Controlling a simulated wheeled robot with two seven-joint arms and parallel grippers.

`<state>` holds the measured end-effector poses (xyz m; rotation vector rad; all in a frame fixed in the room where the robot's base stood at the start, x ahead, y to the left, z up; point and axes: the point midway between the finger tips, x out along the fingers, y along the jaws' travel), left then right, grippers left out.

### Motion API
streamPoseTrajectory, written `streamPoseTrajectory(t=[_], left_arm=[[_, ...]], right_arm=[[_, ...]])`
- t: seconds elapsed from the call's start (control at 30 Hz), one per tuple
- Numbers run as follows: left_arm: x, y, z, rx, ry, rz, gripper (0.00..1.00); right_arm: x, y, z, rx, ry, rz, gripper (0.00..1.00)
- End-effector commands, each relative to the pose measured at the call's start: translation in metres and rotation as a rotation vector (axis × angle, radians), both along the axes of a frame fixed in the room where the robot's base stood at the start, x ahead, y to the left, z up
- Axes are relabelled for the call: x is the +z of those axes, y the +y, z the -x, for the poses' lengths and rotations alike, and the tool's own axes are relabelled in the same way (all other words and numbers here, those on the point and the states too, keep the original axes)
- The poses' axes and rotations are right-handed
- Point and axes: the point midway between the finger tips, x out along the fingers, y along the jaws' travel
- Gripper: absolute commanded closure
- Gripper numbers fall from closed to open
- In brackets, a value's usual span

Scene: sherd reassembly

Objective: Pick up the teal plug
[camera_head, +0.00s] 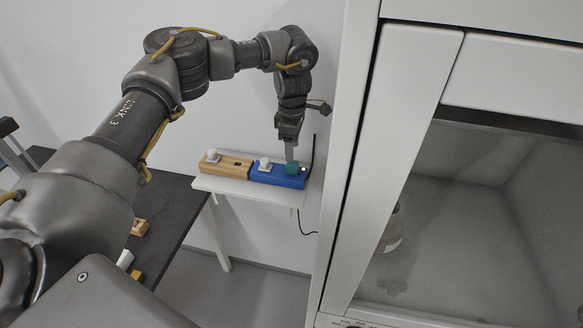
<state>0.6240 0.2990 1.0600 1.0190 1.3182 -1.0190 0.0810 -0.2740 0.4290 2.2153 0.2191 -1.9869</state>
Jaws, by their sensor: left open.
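The teal plug (291,169) sits at the right end of a blue block (262,178) on a white shelf. My left gripper (289,158) points down from above, its fingertips right at the top of the plug. It is open. From this angle I cannot tell whether the fingers stand around the plug or touch it. My right gripper is not in view.
A wooden block (233,164) with a white knob (212,155) lies left of the blue block, which has its own white piece (265,163). A white-framed cabinet (395,130) stands close on the right. A dark table (170,205) with small pieces is at lower left.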

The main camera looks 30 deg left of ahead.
Motion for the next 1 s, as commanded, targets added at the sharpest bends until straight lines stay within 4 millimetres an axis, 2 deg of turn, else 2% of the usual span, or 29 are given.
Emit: streamPoseTrajectory(t=[0.17, 0.27, 0.4, 0.7, 1.0], left_arm=[[-0.015, -0.001, 0.002, -0.001, 0.005, 0.001, 0.47], [-0.027, -0.001, 0.004, -0.002, 0.005, -0.001, 0.47], [-0.046, -0.001, 0.003, -0.001, 0.002, -0.001, 0.47], [-0.052, -0.001, 0.002, -0.001, 0.0, 0.0, 0.47], [-0.052, -0.001, 0.002, -0.002, 0.0, 0.0, 0.87]], right_arm=[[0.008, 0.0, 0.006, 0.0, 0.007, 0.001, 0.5], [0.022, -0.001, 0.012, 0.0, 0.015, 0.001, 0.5], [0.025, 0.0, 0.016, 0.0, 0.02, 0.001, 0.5], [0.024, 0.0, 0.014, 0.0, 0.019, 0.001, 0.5], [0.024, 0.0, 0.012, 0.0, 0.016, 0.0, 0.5]])
